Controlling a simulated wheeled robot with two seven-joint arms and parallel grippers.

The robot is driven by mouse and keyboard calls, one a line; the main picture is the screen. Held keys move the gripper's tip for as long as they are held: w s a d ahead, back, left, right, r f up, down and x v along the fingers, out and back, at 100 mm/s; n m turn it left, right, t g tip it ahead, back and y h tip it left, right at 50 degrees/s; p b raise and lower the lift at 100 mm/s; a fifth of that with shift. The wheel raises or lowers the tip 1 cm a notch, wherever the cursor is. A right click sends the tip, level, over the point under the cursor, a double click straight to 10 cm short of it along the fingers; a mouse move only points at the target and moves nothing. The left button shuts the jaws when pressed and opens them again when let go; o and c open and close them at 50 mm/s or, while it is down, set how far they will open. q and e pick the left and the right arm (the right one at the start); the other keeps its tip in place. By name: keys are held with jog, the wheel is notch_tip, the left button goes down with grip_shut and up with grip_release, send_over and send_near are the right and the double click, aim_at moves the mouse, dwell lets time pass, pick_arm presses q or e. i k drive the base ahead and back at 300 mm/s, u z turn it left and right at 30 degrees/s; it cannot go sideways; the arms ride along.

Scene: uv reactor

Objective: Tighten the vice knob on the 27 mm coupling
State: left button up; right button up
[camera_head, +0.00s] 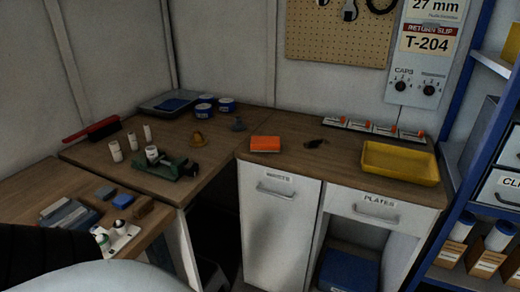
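A small green vice (170,171) sits on the left part of the wooden worktop. A short pale cylinder with a dark top (152,154) stands at the vice's left end; it may be the coupling, but I cannot read its size. A dark round part at the vice's right end looks like the knob (194,168). Whether the jaws touch the cylinder is too small to tell. A wall sign (437,8) reads "27 mm". Neither of my grippers is in view.
Several pale cylinders (116,151) stand left of the vice. An orange block (265,144) and yellow tray (400,163) are on the right counter. Worktop right of the vice is clear.

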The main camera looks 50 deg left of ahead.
aim_at(192, 169)
jog(key=z, duration=0.1)
jog(key=i, duration=1.6)
jog(key=u, duration=3.35)
